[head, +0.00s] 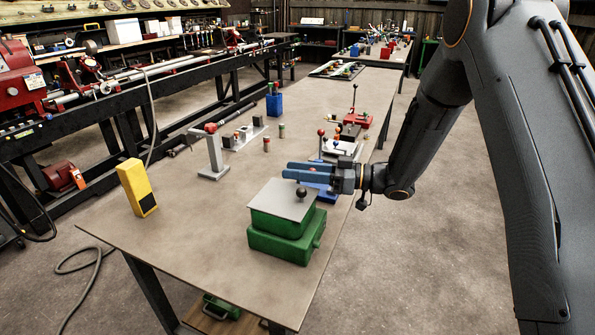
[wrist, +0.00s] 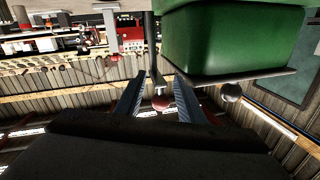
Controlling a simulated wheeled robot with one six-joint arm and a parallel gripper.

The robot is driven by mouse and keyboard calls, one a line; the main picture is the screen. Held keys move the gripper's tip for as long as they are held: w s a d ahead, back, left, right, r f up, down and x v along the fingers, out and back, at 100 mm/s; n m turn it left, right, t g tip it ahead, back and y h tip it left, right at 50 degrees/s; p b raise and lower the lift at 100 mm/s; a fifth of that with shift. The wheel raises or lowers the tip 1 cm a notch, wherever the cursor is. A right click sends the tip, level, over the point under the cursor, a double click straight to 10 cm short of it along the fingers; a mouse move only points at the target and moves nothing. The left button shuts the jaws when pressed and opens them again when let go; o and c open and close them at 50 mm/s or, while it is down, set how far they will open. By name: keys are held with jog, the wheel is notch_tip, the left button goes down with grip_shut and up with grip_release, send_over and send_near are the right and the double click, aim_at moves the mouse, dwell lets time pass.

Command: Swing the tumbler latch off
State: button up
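My gripper (head: 290,170) is level above the table, its fingers pointing left. It is open and empty, with a clear gap between the fingers in the wrist view (wrist: 158,84). A grey stand (head: 213,158) with a red ball (head: 210,128) at its top stands apart, left of the fingertips. I cannot tell for certain which part is the tumbler latch.
A green box (head: 280,230) with a grey plate and black knob (head: 301,192) stands close in front of my gripper. A blue fixture (head: 326,192) is just below it. A yellow block (head: 137,187) stands at left. The table's left front is bare.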

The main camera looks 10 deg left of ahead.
jog(key=d+b, duration=0.1)
jog(key=d, duration=0.7)
jog(key=shift+s+b, duration=0.15)
jog(key=shift+b, duration=0.25)
